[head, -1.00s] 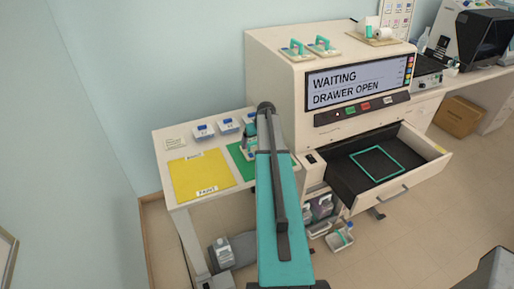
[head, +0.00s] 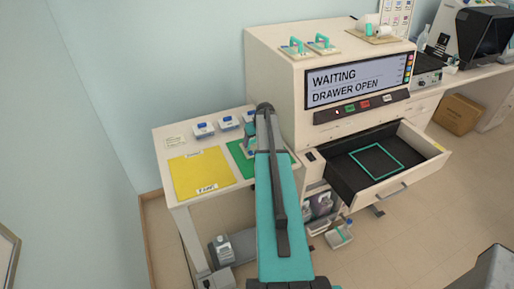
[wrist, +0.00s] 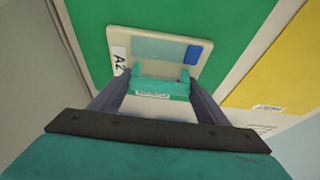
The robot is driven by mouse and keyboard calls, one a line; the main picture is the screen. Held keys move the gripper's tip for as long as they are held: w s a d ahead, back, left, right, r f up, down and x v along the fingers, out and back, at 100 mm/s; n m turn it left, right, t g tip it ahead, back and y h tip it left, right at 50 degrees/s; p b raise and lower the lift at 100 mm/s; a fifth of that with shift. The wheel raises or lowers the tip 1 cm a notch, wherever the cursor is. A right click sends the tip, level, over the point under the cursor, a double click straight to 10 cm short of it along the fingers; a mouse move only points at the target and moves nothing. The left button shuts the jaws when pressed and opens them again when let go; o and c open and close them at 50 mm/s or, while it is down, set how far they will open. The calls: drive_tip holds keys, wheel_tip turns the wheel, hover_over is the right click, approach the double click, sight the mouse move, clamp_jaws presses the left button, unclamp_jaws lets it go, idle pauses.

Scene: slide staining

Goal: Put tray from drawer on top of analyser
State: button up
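A small cream tray (wrist: 186,39) with a teal handle (wrist: 160,87) and a blue-green panel shows in the wrist view over the green mat (wrist: 235,20). My gripper (wrist: 160,91) has a finger at each end of the handle and looks closed on it. I cannot tell whether the tray touches the mat. In the head view my arm mostly hides the gripper and tray near the green mat (head: 237,152). The analyser (head: 275,75) reads "WAITING DRAWER OPEN". Its open drawer (head: 340,182) holds only a teal square outline (head: 376,159) on a dark floor.
Two trays (head: 296,51) (head: 324,47) with teal handles and a board (head: 380,35) with a white roll stand on the analyser. Its top's front middle looks clear. A yellow mat (head: 200,170) and several small white-and-blue boxes (head: 203,130) are on the left table. The drawer juts over the floor.

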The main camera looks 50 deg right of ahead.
drive_tip(key=c, duration=0.6)
drive_tip(key=shift+r, duration=0.2)
drive_tip(key=shift+r+b, duration=1)
drive_tip(key=shift+r, duration=0.2)
drive_tip(key=shift+s+a+r, duration=0.1)
drive_tip(key=shift+r, duration=0.25)
drive_tip(key=s+a+b, duration=0.1)
drive_tip(key=s+a, duration=0.2)
drive_tip(key=s, duration=0.1)
drive_tip(key=s+a+r+b, duration=0.1)
drive_tip(key=s+a+b, duration=0.1)
drive_tip(key=s+a, duration=0.1)
drive_tip(key=s+a+b, duration=0.2)
drive_tip(key=s+a, duration=0.2)
drive_tip(key=s, duration=0.1)
drive_tip(key=shift+r, duration=0.25)
